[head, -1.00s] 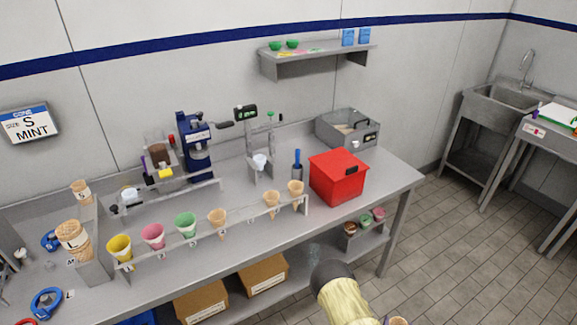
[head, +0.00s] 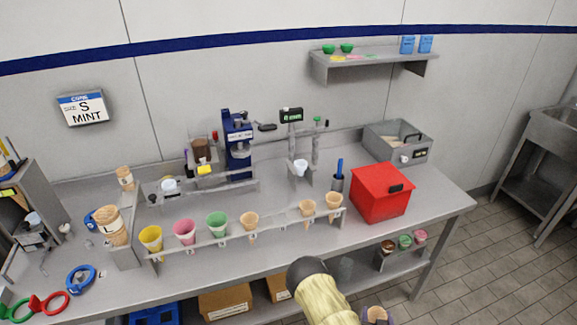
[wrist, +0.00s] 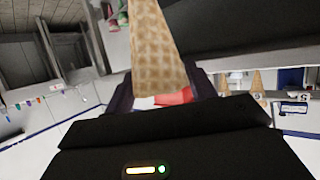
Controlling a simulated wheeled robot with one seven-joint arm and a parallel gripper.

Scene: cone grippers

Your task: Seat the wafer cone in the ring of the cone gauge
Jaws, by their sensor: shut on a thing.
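A tan wafer cone (wrist: 157,50) with a grid pattern stands between the dark fingers of my gripper (wrist: 160,92) in the wrist view; the gripper is shut on it. In the head view my gripper (head: 376,314) shows only partly at the bottom edge, with a bit of tan cone in it, in front of the bench and away from it. A grey stand with a small green display (head: 291,115) and a white cup-like piece (head: 300,168) stands at the back of the bench; it looks like the cone gauge, but I cannot make out its ring clearly.
A front rack (head: 280,232) holds yellow, pink, green and tan cones. A red box (head: 381,192) sits right of it, a grey bin (head: 398,142) behind. A blue press (head: 237,145) stands left of the stand. A wall sign (head: 84,107) reads size S, mint.

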